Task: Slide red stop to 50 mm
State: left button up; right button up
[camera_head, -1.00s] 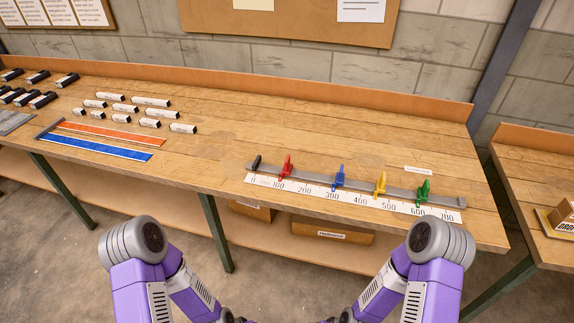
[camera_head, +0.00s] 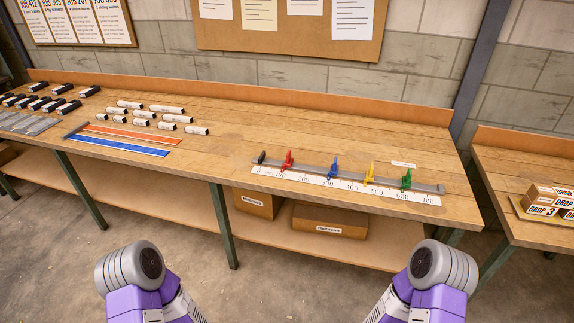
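My two arms show at the bottom left and bottom right, short of the bench. Both grippers are out of the frame.
Blue (camera_head: 120,146) and orange (camera_head: 133,133) strips and several white-labelled blocks (camera_head: 165,110) lie on the bench's left. Cardboard boxes (camera_head: 330,220) sit on the shelf below. Another table (camera_head: 540,232) with small boxes stands right. Bench wood behind the rail is clear.

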aim_at(289, 160)
jog(key=u, duration=0.5)
jog(key=i, duration=0.65)
jog(key=u, duration=0.35)
